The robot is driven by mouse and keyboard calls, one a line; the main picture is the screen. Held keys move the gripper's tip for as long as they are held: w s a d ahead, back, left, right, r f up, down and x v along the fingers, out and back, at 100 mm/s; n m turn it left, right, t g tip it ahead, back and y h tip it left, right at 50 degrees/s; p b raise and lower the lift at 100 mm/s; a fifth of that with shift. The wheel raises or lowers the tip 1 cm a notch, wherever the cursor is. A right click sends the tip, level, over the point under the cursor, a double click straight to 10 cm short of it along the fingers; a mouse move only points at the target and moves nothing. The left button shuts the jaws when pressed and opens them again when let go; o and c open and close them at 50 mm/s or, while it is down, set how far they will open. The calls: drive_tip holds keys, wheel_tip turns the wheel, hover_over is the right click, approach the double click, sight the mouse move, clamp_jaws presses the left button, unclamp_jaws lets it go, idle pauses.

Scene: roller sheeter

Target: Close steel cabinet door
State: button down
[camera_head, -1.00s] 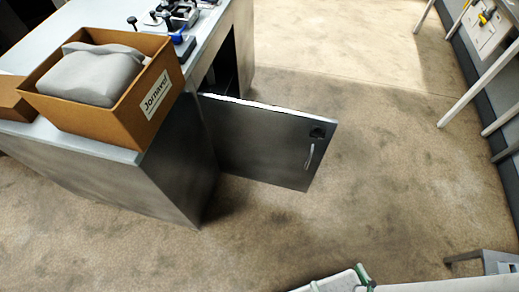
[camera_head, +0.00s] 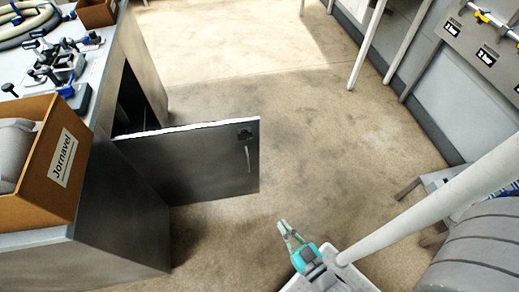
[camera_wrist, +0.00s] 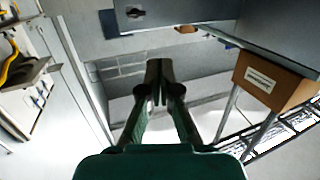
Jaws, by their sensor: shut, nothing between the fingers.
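The steel cabinet door (camera_head: 190,160) stands open, swung out to the right from the grey cabinet (camera_head: 125,225) in the head view. Its bar handle (camera_head: 248,158) and dark square latch (camera_head: 245,134) are near its free edge. Part of the dark cabinet opening (camera_head: 130,100) shows behind the door. My gripper (camera_head: 285,228) is below and right of the door's free edge, apart from it in the picture. In the wrist view my gripper (camera_wrist: 158,85) is shut and empty. A grey panel with a dark latch (camera_wrist: 136,14) crosses the top of that view.
A brown box labelled Jornavel (camera_head: 50,170) sits on the cabinet top, with blue and black clamps (camera_head: 60,70) behind it. The carpet floor (camera_head: 320,120) right of the door is clear. A bench with pale legs (camera_head: 370,45) stands along the right wall.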

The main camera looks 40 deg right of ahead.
drive_tip(key=w+d+f+m+h, duration=0.1)
drive_tip(key=w+d+f+h, duration=0.1)
drive_tip(key=w+d+f, duration=0.3)
drive_tip(key=w+d+f+m+g+h, duration=0.1)
drive_tip(key=w+d+f+m+h, duration=0.1)
drive_tip(key=w, duration=0.5)
drive_tip(key=w+d+f+m+h, duration=0.1)
drive_tip(key=w+d+f+h, duration=0.1)
drive_tip(key=w+d+f, duration=0.3)
drive_tip(key=a+r+x, duration=0.1)
drive_tip(key=x, duration=1.3)
drive_tip(key=shift+w, duration=0.5)
drive_tip(key=shift+r, duration=0.15)
